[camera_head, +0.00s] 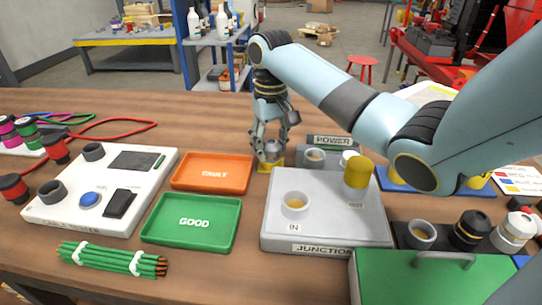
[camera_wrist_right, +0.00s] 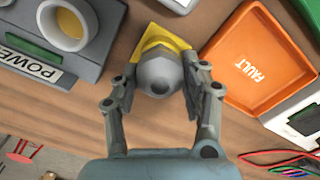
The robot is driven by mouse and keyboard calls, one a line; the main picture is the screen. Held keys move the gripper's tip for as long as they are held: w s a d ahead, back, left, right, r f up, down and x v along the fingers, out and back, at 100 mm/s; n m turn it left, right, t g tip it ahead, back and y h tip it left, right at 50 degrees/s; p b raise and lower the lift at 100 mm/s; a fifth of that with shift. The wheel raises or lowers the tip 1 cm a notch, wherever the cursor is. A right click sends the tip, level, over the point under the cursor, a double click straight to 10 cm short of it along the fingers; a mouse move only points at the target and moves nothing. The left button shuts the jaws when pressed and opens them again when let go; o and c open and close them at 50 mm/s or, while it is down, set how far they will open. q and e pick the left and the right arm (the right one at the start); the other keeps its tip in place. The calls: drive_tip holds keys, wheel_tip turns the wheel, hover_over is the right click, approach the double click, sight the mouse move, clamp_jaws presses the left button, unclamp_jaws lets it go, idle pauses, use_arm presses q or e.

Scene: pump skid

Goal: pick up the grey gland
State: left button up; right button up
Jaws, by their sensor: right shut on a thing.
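The grey gland (camera_wrist_right: 158,76) has a rounded, dome-like grey top and sits between the two fingers of my right gripper (camera_wrist_right: 160,82). The fingers touch it from both sides, and the gripper is shut on it. A yellow pad (camera_wrist_right: 152,43) shows under and beside the gland; I cannot tell whether the gland rests on it or is just above it. In the head view my right gripper (camera_head: 271,146) reaches down at the far middle of the table, around the grey gland (camera_head: 270,153), with the yellow pad (camera_head: 268,168) below. My left gripper is not in view.
The orange FAULT tray (camera_head: 212,188) is left of the gripper, with the green GOOD tray (camera_head: 190,244) in front. The grey JUNCTION box (camera_head: 320,232) and POWER box (camera_head: 333,139) stand close to the right. A bundle of green sticks (camera_head: 112,258) lies front left. Bare wood is behind.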

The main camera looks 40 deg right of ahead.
sight(272, 142)
drive_tip(key=shift+c, duration=0.2)
drive_tip(key=shift+r, duration=0.45)
drive_tip(key=r, duration=0.3)
drive_tip(key=shift+s+r+p, duration=0.2)
drive_tip(key=shift+r+p, duration=0.15)
drive_tip(key=s+r+p, duration=0.1)
drive_tip(key=s+r, duration=0.2)
drive_tip(key=s, duration=0.2)
drive_tip(key=s+a+r+p, duration=0.1)
drive_tip(key=s+r, duration=0.2)
drive_tip(key=s, duration=0.3)
drive_tip(key=shift+a+r, duration=0.2)
drive_tip(key=shift+f, duration=0.1)
